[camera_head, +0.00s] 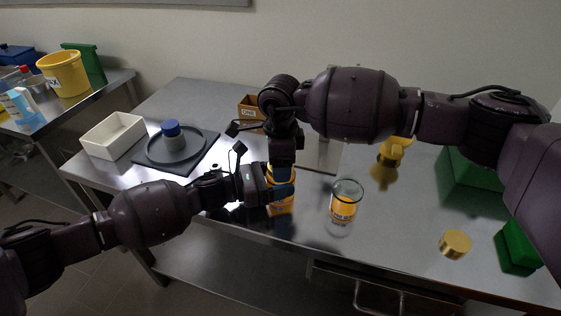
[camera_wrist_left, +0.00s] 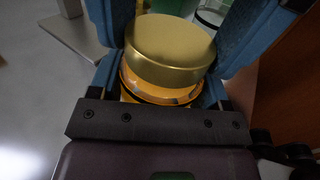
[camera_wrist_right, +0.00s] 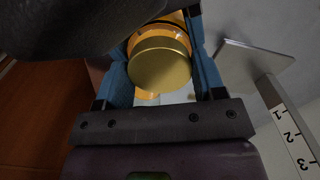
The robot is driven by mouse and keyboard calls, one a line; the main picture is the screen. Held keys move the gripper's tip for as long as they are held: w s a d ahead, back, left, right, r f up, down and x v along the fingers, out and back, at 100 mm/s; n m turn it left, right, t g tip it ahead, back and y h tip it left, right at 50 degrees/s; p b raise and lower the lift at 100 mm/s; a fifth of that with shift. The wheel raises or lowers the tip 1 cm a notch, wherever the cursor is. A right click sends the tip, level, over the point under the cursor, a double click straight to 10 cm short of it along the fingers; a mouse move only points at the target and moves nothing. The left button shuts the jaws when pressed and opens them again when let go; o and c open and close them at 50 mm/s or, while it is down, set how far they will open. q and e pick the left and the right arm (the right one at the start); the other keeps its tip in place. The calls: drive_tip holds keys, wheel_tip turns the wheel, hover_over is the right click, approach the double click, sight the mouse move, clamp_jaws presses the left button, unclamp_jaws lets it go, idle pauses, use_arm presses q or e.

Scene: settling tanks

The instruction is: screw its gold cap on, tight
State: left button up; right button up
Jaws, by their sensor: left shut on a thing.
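My left gripper (camera_head: 268,186) is shut on a jar (camera_head: 282,207) with orange contents, held upright near the front of the metal table. In the left wrist view a gold cap (camera_wrist_left: 170,50) sits on top of this jar (camera_wrist_left: 158,92), between the blue fingers. I cannot tell how far it is threaded. My right gripper (camera_head: 281,190) points down from above, its blue fingers on either side of the gold cap (camera_wrist_right: 160,66). Whether they press on the cap is unclear. The head view mostly hides the cap behind the fingers.
An open glass jar (camera_head: 345,203) with an orange label stands just right. A loose gold cap (camera_head: 455,244) lies farther right. Behind are a gold-topped jar (camera_head: 392,152) and a green box (camera_head: 470,180). A white tray (camera_head: 113,135) and dark mat (camera_head: 200,150) are left.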

drive_tip(key=o, duration=0.5)
drive_tip(key=shift+r, duration=0.15)
wheel_tip(320, 180, up, 12)
idle(0.3)
use_arm(q)
drive_tip(key=o, duration=1.8)
drive_tip(key=shift+v, duration=5.45)
use_arm(e)
drive_tip(key=shift+f, duration=0.2)
